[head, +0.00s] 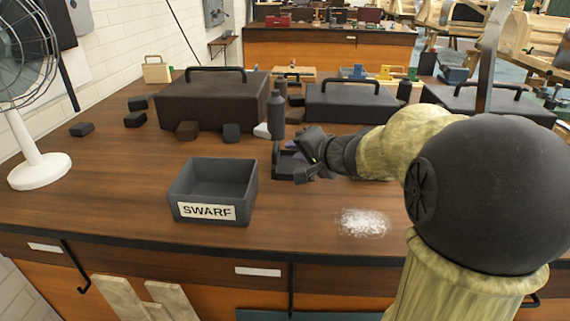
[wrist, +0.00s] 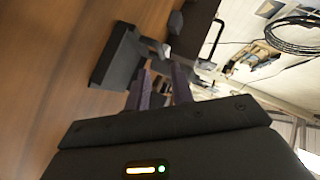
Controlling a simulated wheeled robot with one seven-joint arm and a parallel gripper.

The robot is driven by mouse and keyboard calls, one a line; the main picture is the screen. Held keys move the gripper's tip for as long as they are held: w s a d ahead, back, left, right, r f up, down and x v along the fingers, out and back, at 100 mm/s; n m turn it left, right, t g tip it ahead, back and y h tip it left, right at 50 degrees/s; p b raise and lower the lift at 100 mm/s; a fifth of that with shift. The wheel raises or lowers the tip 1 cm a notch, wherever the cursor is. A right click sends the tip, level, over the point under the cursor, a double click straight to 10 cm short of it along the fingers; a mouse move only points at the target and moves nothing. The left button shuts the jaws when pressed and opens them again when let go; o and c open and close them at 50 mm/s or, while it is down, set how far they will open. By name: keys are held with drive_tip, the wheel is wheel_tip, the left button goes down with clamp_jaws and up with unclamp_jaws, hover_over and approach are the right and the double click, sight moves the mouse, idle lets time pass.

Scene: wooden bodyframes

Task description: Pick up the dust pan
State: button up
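The dust pan (head: 284,166) is a small dark grey pan lying on the workbench, right of the swarf bin. My gripper (head: 300,152) is low over the bench at the pan's right side and hides part of it. In the wrist view the pan (wrist: 119,58) lies just beyond my two purple-grey fingers (wrist: 164,80). The fingers stand apart with a gap between them, and the pan's narrow handle (wrist: 153,44) is near their tips. I cannot tell whether the fingers touch it.
A grey SWARF bin (head: 212,190) stands left of the pan. White shavings (head: 362,222) lie near the front edge. Dark toolboxes (head: 212,100) and a bottle (head: 276,116) stand behind. A white fan (head: 38,170) is at the far left. The front bench is mostly clear.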

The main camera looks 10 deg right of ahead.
drive_tip(key=x, duration=0.4)
drive_tip(key=shift+w+a+f, duration=0.1)
drive_tip(key=shift+w, duration=0.05)
hover_over(279, 170)
drive_tip(key=shift+w+a+f, duration=0.1)
drive_tip(key=shift+w+f, duration=0.1)
drive_tip(key=shift+f, duration=0.75)
clamp_jaws()
idle(0.5)
drive_tip(key=shift+s, duration=0.15)
idle(0.5)
